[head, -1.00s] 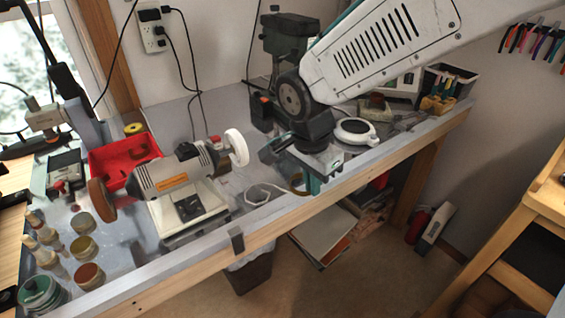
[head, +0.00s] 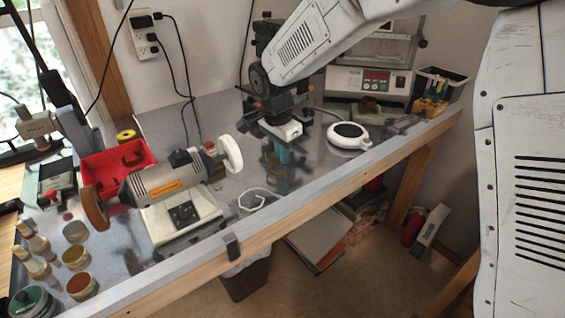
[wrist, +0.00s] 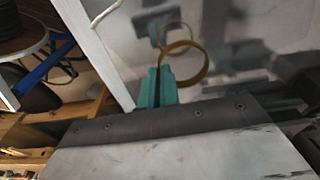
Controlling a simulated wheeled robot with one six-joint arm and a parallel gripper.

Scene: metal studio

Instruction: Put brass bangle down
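The brass bangle (wrist: 207,62) is a thin gold ring in the wrist view. It stands out from the teal fingertips of my gripper (wrist: 159,88), which are close together on its near edge. A teal and gold mirror image shows beyond it in the shiny bench top (head: 312,165). In the head view my gripper (head: 276,152) points down over the bench, right of the grinder. The bangle is too small or hidden to make out there. A small gap between bangle and bench seems to show in the wrist view.
A bench grinder (head: 165,185) with a white wheel stands left of my gripper. A white round device (head: 347,136) lies to the right. A pale cable loop (head: 258,198) lies near the front edge. Bare metal surrounds my gripper.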

